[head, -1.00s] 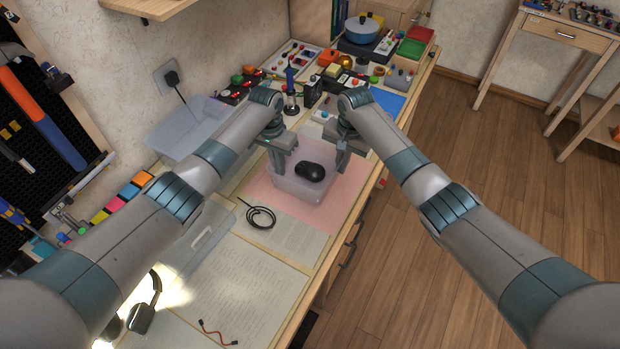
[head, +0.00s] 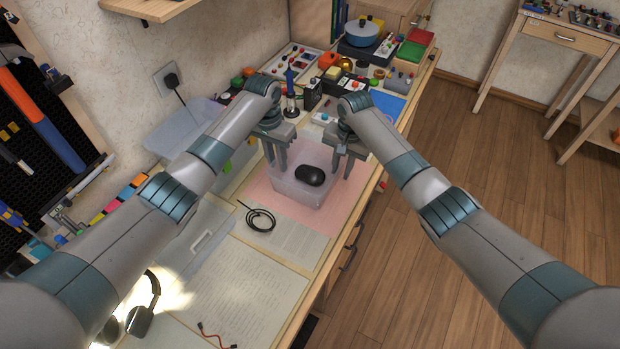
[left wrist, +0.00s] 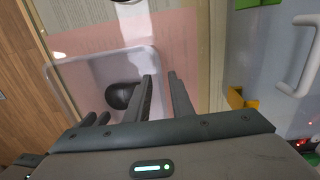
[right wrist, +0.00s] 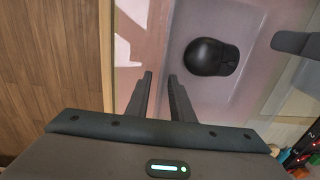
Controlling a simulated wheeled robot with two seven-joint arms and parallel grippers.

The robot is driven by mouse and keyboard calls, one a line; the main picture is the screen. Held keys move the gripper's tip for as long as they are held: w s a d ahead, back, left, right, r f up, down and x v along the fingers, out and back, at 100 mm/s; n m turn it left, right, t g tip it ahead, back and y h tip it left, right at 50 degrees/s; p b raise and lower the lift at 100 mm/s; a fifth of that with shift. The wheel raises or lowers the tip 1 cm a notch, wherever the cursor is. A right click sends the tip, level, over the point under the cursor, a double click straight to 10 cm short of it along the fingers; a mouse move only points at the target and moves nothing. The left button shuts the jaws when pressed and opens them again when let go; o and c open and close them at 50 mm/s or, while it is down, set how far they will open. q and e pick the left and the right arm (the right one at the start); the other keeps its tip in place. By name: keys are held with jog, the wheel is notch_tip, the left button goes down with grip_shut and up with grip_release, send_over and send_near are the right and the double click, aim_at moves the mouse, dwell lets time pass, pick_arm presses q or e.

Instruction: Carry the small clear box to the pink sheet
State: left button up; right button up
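The small clear box (head: 297,193) stands upright on the pink sheet (head: 257,190), with a black mouse (head: 311,176) inside. The sheet shows around its left and near sides. My left gripper (head: 276,160) is at the box's left wall, its two fingers apart. In the left wrist view the fingers (left wrist: 160,78) show a gap at the box's rim. My right gripper (head: 346,170) is at the right wall, fingers also apart. In the right wrist view a gap shows between its fingers (right wrist: 160,78), with the box wall near it. The box's underside is hidden.
A coiled black cable (head: 260,219) and printed pages (head: 245,290) lie nearer me. A larger clear bin (head: 180,128) and a clear lid (head: 200,238) are at the left. Several tools and a blue pot (head: 362,33) crowd the far end. The table's right edge is close to the box.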

pick_arm(q)
notch_tip(320, 180, up, 8)
jog(key=shift+a+f, duration=0.15)
jog(key=shift+a, duration=0.1)
jog(key=shift+w, duration=0.1)
pick_arm(e)
notch_tip(320, 180, up, 12)
jog(key=shift+s+d, duration=0.15)
jog(key=shift+d, duration=0.2)
dwell(0.6)
dwell(0.5)
